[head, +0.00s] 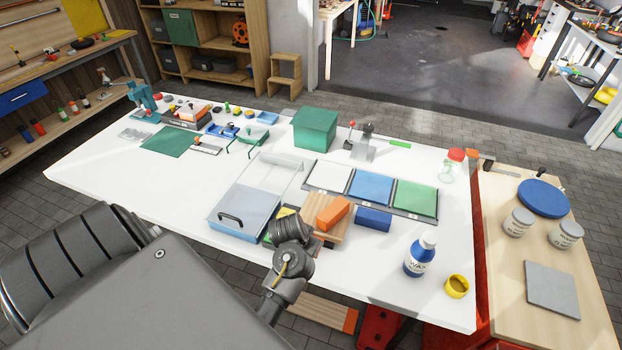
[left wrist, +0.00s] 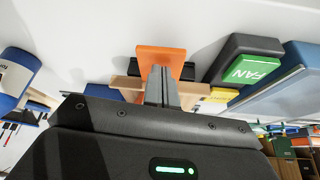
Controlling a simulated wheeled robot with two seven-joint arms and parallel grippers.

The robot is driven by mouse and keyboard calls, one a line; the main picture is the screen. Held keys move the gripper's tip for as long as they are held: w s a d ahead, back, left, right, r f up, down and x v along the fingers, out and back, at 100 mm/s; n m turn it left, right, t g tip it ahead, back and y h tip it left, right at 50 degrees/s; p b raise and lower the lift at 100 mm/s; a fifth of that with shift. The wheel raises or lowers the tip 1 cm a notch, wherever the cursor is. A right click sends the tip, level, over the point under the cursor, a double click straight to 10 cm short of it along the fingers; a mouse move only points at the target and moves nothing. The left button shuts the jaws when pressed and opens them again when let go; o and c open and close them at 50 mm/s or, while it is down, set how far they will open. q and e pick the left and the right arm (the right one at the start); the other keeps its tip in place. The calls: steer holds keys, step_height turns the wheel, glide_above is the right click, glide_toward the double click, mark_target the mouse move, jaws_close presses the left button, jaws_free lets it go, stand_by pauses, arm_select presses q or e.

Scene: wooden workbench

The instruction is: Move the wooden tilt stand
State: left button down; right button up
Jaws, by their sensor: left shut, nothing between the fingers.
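The wooden tilt stand (head: 338,230) is a slatted light-wood piece near the front edge of the white table, with an orange block (head: 333,212) on it. My left wrist covers part of the stand in the head view. In the left wrist view, the shut, empty fingers of my left gripper (left wrist: 160,72) point at the stand (left wrist: 118,95) and overlap the orange block (left wrist: 160,55). I cannot tell whether they touch either one. In the head view the left fingertips are hidden. My right gripper is not in view.
A blue block (head: 373,219) lies right of the stand. A blue-grey tray (head: 232,232) with a black handle is at its left. Three colored panels (head: 370,188) lie behind. A blue bottle (head: 420,255) and yellow cup (head: 456,286) stand at right. A green FAN box (left wrist: 250,68) is close by.

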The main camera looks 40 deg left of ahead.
arm_select(q)
steer(key=shift+f, duration=0.2)
step_height(320, 180, down, 2)
steer(key=shift+f+b, duration=0.2)
steer(key=shift+b, duration=1)
steer(key=shift+r, duration=0.1)
steer(key=shift+s+r+p, duration=0.15)
steer(key=shift+s+p, duration=0.15)
steer(key=shift+p, duration=0.05)
steer(key=shift+s+d+r+p, duration=0.1)
steer(key=shift+s+r+p, duration=0.1)
steer(key=shift+s, duration=0.3)
steer(key=shift+s+d+r+p, duration=0.1)
steer(key=shift+s+r+p, duration=0.1)
steer(key=shift+s, duration=0.55)
steer(key=shift+w, duration=0.1)
